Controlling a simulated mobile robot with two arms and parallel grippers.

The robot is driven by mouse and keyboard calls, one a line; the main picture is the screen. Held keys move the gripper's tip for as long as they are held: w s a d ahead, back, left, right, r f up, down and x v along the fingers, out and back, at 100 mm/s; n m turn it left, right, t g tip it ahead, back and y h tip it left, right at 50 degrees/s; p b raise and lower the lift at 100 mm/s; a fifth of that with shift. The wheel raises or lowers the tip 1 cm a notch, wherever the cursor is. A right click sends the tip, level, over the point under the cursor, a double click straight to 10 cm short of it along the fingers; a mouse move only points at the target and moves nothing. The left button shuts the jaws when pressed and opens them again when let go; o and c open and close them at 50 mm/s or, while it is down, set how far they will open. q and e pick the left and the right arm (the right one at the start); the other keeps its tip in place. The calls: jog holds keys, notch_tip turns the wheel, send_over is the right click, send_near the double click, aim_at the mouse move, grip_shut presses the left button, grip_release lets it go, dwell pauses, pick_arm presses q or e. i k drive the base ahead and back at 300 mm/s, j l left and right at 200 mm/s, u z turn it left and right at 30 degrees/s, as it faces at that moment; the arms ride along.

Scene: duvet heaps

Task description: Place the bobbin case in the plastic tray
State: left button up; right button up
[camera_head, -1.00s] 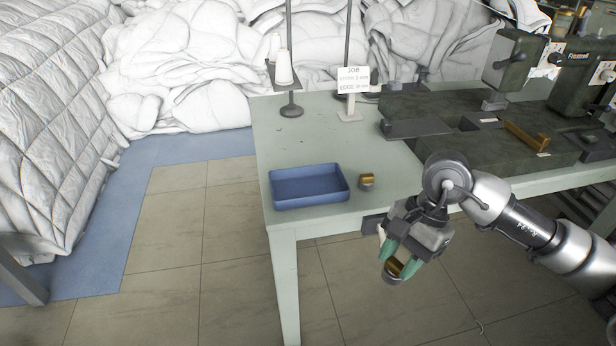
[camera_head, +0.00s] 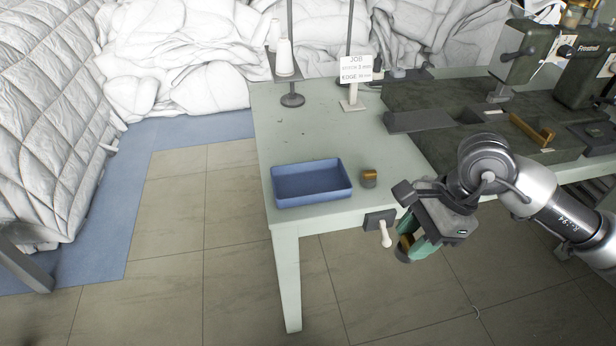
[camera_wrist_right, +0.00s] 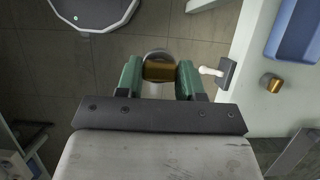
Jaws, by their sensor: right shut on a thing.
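The blue plastic tray (camera_head: 314,197) sits empty at the table's near left corner. It also shows in the right wrist view (camera_wrist_right: 309,53). My right gripper (camera_head: 413,249) is shut on a small round brass-and-grey case (camera_head: 403,253), in front of the table edge and lower right of the tray. The held case (camera_wrist_right: 159,68) shows between the green fingertips in the right wrist view. A second, similar brass-and-dark case (camera_head: 369,178) stands on the table just right of the tray, apart from it. My left gripper is not in view.
A lever with a pale knob (camera_head: 385,234) sticks out of the table's front edge, beside my right gripper. A thread stand (camera_head: 292,99) and a job sign (camera_head: 356,70) stand farther back. The sewing machine (camera_head: 580,80) is at the right. White duvets heap behind.

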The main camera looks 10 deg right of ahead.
aim_at(310, 186)
jog(key=i, duration=0.85)
